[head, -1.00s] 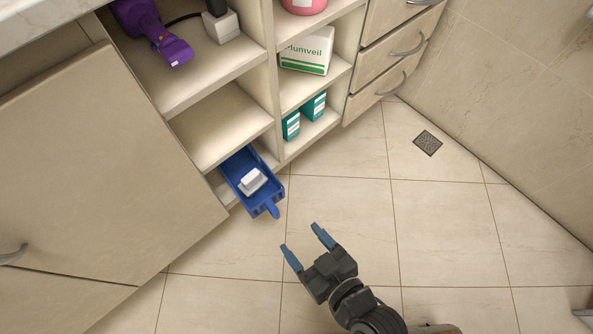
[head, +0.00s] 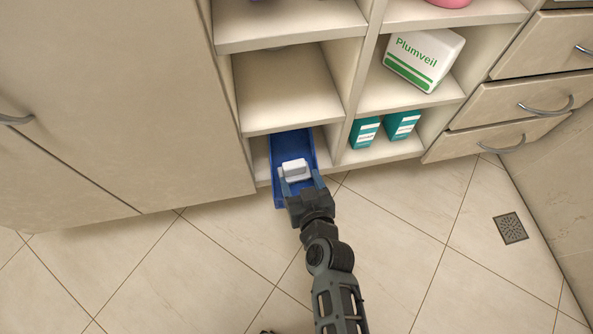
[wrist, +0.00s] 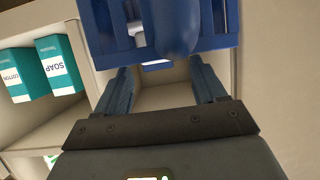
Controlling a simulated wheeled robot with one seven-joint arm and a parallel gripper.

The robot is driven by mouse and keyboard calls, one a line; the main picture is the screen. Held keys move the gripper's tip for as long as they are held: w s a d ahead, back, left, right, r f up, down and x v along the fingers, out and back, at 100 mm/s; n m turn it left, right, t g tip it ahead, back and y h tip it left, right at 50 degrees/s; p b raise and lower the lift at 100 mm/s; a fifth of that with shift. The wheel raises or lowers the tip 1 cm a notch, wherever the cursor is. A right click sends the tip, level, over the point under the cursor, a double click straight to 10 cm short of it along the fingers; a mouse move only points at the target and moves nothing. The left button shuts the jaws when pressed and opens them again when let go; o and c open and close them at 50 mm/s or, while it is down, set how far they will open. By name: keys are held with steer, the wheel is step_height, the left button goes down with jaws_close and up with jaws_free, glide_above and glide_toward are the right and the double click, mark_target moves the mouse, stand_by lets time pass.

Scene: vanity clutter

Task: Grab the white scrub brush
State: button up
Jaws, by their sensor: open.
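The white scrub brush (head: 295,170) is a small white block lying in a blue bin (head: 290,143) on the lowest shelf. My gripper (head: 301,181) is at the bin's front end, open, with its fingers pointing towards the shelf. In the head view the fingertips overlap the bin near the brush.
Teal soap and cotton boxes (head: 364,133) stand in the compartment to the right. A white Plumveil box (head: 424,58) is on the shelf above them. A shelf board (head: 285,95) overhangs the bin. The tiled floor (head: 215,265) in front is clear.

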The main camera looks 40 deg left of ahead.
mark_target(296, 169)
steer(key=shift+b+x, duration=0.35)
steer(key=shift+x, duration=1.6)
steer(key=c, duration=0.7)
